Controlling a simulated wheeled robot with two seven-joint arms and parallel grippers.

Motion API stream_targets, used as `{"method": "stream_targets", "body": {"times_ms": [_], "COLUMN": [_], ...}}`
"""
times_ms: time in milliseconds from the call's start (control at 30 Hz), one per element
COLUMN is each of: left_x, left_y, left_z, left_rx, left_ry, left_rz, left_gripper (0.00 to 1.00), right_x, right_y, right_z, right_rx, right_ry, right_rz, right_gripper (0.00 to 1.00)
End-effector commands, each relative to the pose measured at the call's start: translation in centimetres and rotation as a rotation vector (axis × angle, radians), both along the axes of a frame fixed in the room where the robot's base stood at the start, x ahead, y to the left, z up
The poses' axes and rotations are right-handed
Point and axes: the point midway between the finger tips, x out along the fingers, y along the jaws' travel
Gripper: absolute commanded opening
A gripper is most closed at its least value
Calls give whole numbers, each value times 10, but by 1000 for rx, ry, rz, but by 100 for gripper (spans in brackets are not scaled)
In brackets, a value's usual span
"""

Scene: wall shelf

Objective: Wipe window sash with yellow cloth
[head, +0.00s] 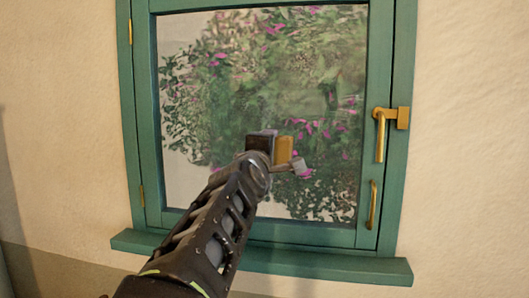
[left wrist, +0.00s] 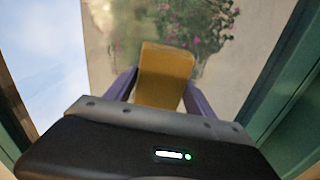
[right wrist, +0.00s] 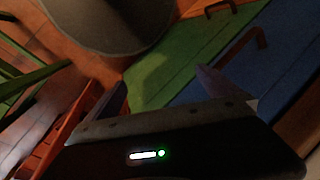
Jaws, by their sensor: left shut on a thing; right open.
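A window with a green wooden sash (head: 376,60) fills the middle of the head view, its glass showing a bush with pink flowers. My left gripper (head: 284,155) reaches up in front of the lower middle of the pane. It is shut on the yellow cloth (head: 284,150), a small folded block. In the left wrist view the cloth (left wrist: 162,75) sits between the two fingers, with the glass beyond it. Whether the cloth touches the glass, I cannot tell. My right gripper (right wrist: 165,90) shows only in its wrist view, open with nothing between its fingers.
A brass handle (head: 381,140) and a lower brass pull (head: 373,205) are on the sash's right side. A green sill (head: 330,265) juts out below. Plain wall (head: 465,150) is on both sides. Green and blue panels (right wrist: 285,60) with handles lie before my right gripper.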

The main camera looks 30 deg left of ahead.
Motion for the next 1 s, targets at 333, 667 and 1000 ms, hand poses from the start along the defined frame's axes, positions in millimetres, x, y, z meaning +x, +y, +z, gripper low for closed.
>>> {"method": "stream_targets", "body": {"times_ms": [333,667,1000], "left_x": [2,8,7], "left_y": [-10,-31,-32], "left_z": [0,0,0], "left_rx": [1,0,-1], "left_ry": [1,1,0], "left_rz": [-3,-2,-2], "left_gripper": [30,30,30], "right_x": [0,0,0], "right_y": [0,0,0], "right_z": [0,0,-1], "right_rx": [0,0,0], "right_ry": [0,0,0], "right_rz": [0,0,0], "right_gripper": [100,100,100]}}
